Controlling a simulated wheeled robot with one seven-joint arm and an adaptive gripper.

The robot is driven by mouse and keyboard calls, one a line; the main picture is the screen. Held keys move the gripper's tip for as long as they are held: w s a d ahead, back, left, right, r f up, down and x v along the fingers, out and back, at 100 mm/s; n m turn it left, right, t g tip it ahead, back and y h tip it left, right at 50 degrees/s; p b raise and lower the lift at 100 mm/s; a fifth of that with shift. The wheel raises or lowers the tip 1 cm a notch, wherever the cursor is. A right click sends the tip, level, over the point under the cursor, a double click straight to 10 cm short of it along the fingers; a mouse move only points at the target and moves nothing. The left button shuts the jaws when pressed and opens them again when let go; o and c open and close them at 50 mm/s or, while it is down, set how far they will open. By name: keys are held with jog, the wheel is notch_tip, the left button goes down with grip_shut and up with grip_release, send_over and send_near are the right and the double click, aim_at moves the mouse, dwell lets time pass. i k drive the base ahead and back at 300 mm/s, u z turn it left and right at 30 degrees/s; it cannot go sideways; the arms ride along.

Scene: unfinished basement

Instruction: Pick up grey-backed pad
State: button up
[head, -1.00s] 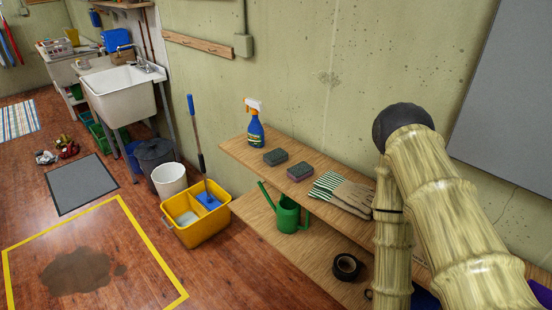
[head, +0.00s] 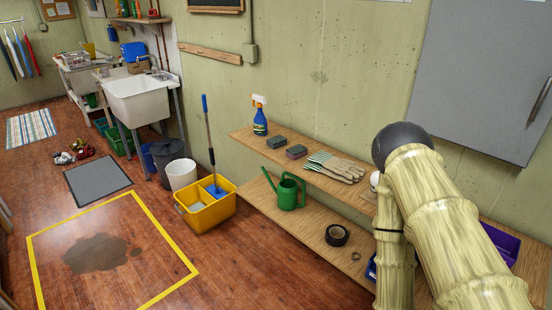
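Two small scrub pads lie on the upper wooden shelf along the wall in the head view. The left pad (head: 276,142) looks dark grey-green all over. The right pad (head: 297,152) has a dark grey top and a purplish side. Which one is the grey-backed pad I cannot tell for certain at this size. They lie apart from each other, between a blue spray bottle (head: 260,116) and striped gloves (head: 336,166). My bamboo-patterned arm rises at the right, well apart from both pads. My gripper is not in view.
The upper shelf (head: 240,135) has bare wood in front of the pads. Below, a green watering can (head: 288,193) and black tape (head: 337,235) sit on the lower shelf. A yellow mop bucket (head: 207,214) stands left. A grey cabinet (head: 480,75) hangs right. The floor's middle is open.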

aim_at(278, 141)
jog(key=u, duration=1.3)
jog(key=i, duration=1.3)
jog(key=z, duration=0.45)
jog(key=i, duration=0.95)
jog(key=z, duration=0.9)
